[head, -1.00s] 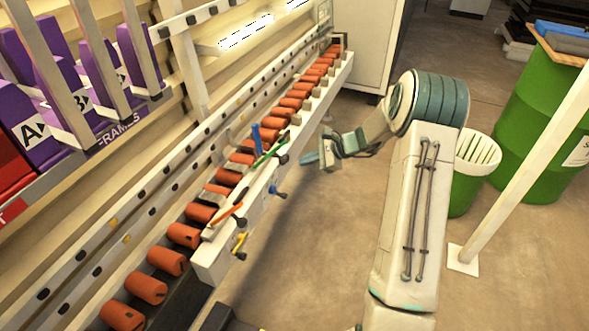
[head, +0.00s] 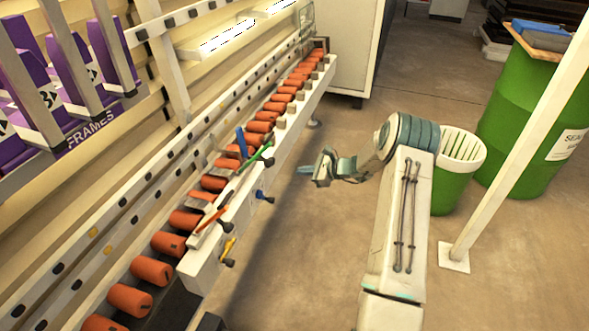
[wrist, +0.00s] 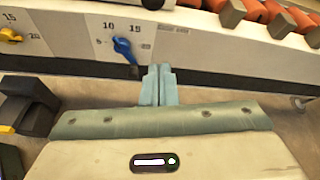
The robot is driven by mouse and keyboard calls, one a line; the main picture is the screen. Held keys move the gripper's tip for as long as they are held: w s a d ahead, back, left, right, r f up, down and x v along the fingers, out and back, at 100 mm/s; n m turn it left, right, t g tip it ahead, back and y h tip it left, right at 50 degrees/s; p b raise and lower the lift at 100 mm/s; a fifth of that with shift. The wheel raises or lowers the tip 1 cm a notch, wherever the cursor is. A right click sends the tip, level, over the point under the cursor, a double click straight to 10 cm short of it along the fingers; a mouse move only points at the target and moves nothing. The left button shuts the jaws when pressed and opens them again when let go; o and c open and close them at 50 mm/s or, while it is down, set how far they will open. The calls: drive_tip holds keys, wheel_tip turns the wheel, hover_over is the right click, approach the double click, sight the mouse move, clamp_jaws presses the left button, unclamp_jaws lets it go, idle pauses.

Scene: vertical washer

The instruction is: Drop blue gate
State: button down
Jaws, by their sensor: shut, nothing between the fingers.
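The blue gate (head: 241,141) is a thin blue bar standing nearly upright beside the rollers in the head view. I cannot make it out in the wrist view. A blue knob (head: 262,195) sticks out of the white front panel below the gates. In the wrist view the blue knob (wrist: 123,47) sits on a numbered dial, just ahead and left of my fingers. My gripper (head: 305,170) is shut and empty, to the right of the panel and apart from it. Its closed fingertips (wrist: 158,70) point at the panel in the wrist view.
A green gate (head: 254,158) and an orange gate (head: 212,216) lie tilted along the roller line. A yellow knob (head: 229,248) is at the panel's near end. A green bin (head: 455,170) and a pale post (head: 510,150) stand right. Bare floor lies between panel and arm.

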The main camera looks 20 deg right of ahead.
drive_tip(key=x, duration=0.9)
drive_tip(key=shift+s+a+r, duration=0.15)
drive_tip(key=shift+r, duration=0.5)
drive_tip(key=shift+s+a+r, duration=0.1)
drive_tip(key=shift+s+r, duration=0.05)
drive_tip(key=shift+r, duration=0.5)
drive_tip(key=shift+s+a+r, duration=0.1)
drive_tip(key=shift+a+r, duration=0.05)
drive_tip(key=shift+r, duration=0.5)
drive_tip(key=shift+r, duration=0.1)
